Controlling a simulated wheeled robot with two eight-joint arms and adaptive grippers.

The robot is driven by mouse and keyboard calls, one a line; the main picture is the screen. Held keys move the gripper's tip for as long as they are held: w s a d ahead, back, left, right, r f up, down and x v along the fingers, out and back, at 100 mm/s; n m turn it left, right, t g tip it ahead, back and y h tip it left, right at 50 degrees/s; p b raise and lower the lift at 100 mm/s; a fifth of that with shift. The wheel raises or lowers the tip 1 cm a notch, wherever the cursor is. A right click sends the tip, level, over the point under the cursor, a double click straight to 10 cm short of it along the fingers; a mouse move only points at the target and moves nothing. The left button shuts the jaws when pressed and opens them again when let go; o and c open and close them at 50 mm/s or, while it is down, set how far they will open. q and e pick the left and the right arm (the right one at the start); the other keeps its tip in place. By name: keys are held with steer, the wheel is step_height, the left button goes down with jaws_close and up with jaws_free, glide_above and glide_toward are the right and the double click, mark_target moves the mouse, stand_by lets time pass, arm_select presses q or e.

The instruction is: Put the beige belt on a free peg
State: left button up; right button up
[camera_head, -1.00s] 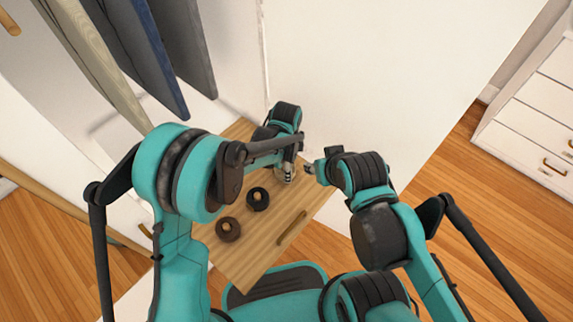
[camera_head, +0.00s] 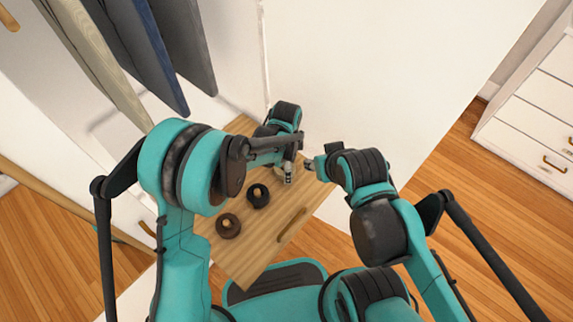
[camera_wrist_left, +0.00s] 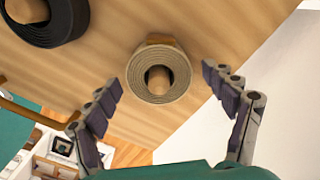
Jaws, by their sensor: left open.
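The beige belt is a round coil (camera_wrist_left: 135,88) in the left wrist view, with a wooden peg (camera_wrist_left: 158,79) showing in its centre hole. My left gripper (camera_wrist_left: 163,95) is open, with one finger on each side of the coil and gaps between them. In the head view my left gripper (camera_head: 288,174) is over the far part of the wooden board (camera_head: 262,245) and hides most of the belt. My right gripper (camera_head: 311,165) is just right of it; its jaws are too small to read.
A black coil (camera_head: 258,196) and a dark brown coil (camera_head: 228,226) sit around pegs on the board. Trousers (camera_head: 150,60) hang at upper left. A white panel (camera_head: 380,70) stands behind the board. A white drawer unit (camera_head: 530,125) is at the right.

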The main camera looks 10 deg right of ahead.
arm_select(q)
step_height(320, 180, up, 12)
stand_by(0.6)
steer(key=s+a+r+n+t, duration=0.1)
steer(key=a+r+n, duration=0.2)
steer(key=a, duration=0.2)
steer(key=a+r+n+t, duration=0.1)
steer(key=a+r+n, duration=0.2)
steer(key=a, duration=0.3)
steer(key=s+a+r+n+t, duration=0.1)
steer(key=s+a+n+t, duration=0.1)
steer(key=s+a+n, duration=0.3)
steer(key=s+a+n+t, duration=0.3)
steer(key=s+a+n, duration=0.3)
steer(key=a, duration=0.8)
steer(key=n, duration=0.2)
steer(key=shift+r+n, duration=0.4)
steer(key=shift+s+d, duration=0.1)
